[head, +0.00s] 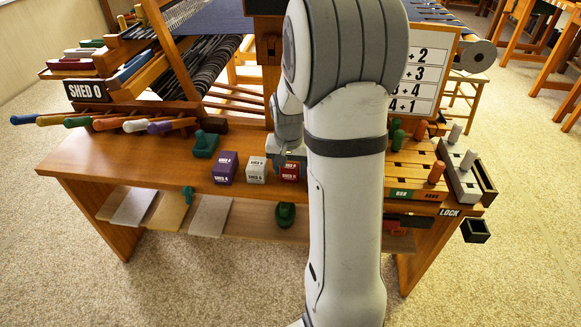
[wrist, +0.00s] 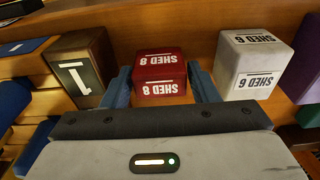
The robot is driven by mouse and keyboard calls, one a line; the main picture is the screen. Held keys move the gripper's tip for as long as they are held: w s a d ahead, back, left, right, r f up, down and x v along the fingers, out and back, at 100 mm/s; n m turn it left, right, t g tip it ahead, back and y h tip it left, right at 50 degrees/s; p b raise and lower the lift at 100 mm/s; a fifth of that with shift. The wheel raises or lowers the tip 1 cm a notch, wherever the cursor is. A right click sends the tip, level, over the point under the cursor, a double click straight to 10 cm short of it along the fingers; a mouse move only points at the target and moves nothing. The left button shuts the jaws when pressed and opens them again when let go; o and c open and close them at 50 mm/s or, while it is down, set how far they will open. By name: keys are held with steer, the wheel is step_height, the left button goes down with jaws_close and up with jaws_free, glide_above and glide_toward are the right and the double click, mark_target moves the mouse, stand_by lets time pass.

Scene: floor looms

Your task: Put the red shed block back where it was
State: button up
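The red shed block (wrist: 159,70), marked SHED 8, sits between the two fingers of my gripper (wrist: 163,90) in the wrist view. The fingers lie close along its left and right sides; I cannot tell whether they press on it. In the head view the red block (head: 290,171) shows at the bench's front part, right of the white block, partly hidden by my arm. My gripper (head: 288,157) is right above and behind it there. I cannot tell whether the block rests on the bench.
A white block (head: 256,170) marked SHED 6 and a purple block (head: 225,167) stand left of the red one on the wooden bench (head: 140,165). In the wrist view a brown block (wrist: 82,68) marked 1 is on the other side. A green piece (head: 205,144) lies further left.

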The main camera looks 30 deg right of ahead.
mark_target(289, 169)
step_height(289, 169, up, 12)
steer(key=s+p, duration=0.1)
steer(key=p, duration=0.2)
steer(key=s+a+n, duration=0.7)
steer(key=s+a, duration=0.7)
steer(key=s, duration=0.4)
steer(key=shift+s+r+y, duration=0.15)
steer(key=shift+y, duration=0.25)
steer(key=shift+a, duration=0.1)
step_height(289, 169, up, 22)
steer(key=t+p, duration=0.1)
steer(key=p, duration=1.9)
